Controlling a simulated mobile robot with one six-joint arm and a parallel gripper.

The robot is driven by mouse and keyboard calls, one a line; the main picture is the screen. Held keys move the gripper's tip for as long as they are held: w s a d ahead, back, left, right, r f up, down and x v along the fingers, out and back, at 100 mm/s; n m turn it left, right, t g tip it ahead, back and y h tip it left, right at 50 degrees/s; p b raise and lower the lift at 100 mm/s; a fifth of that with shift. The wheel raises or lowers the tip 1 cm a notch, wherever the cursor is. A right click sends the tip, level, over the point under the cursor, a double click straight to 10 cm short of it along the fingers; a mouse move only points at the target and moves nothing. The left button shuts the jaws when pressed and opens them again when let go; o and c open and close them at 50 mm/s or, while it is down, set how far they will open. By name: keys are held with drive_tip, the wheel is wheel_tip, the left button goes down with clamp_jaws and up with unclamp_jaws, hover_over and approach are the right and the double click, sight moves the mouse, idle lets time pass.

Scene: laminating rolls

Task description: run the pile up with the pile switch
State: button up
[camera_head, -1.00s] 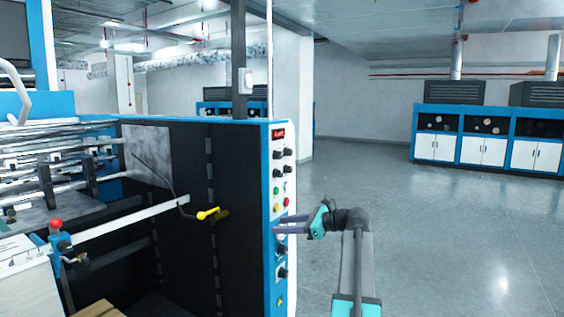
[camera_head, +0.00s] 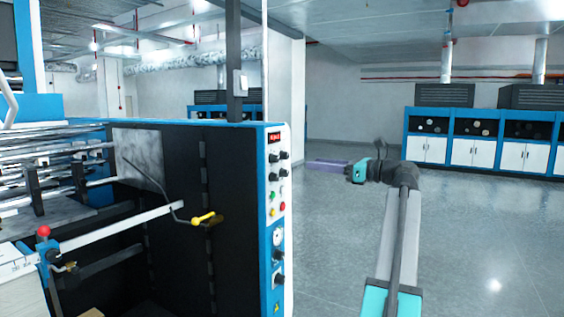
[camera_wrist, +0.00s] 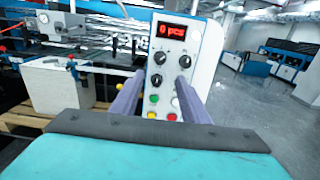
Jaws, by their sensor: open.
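The control panel (camera_head: 283,185) is on the near right end of the blue and black machine. The wrist view shows its red display (camera_wrist: 172,31) reading "0 pcs", black knobs (camera_wrist: 159,57), and green, yellow, red and white buttons. I cannot tell which knob is the pile switch. The head view shows lower dials (camera_head: 278,258) too; my gripper hides that part in the wrist view. The pile (camera_wrist: 52,88) is a white paper stack on a wooden pallet (camera_wrist: 20,122), at left. My gripper (camera_head: 308,163) is open and empty, apart from the panel, its fingers pointing towards it.
A yellow-handled crank (camera_head: 204,218) and a red-knobbed fitting (camera_head: 44,232) are on the machine left of the panel. A pillar (camera_head: 284,95) rises behind it. Open grey floor (camera_head: 480,230) lies to the right, with blue and white cabinets (camera_head: 480,140) at the back.

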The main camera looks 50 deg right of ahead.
sight(278, 159)
drive_tip(key=shift+w, duration=0.1)
drive_tip(key=shift+p+x, duration=1.2)
drive_tip(key=shift+x, duration=5.6)
drive_tip(key=shift+c, duration=0.3)
clamp_jaws()
drive_tip(key=shift+n, duration=0.4)
drive_tip(key=n+b, duration=0.1)
drive_tip(key=n, duration=0.3)
drive_tip(key=shift+n+b, duration=0.75)
drive_tip(key=shift+n, duration=1.25)
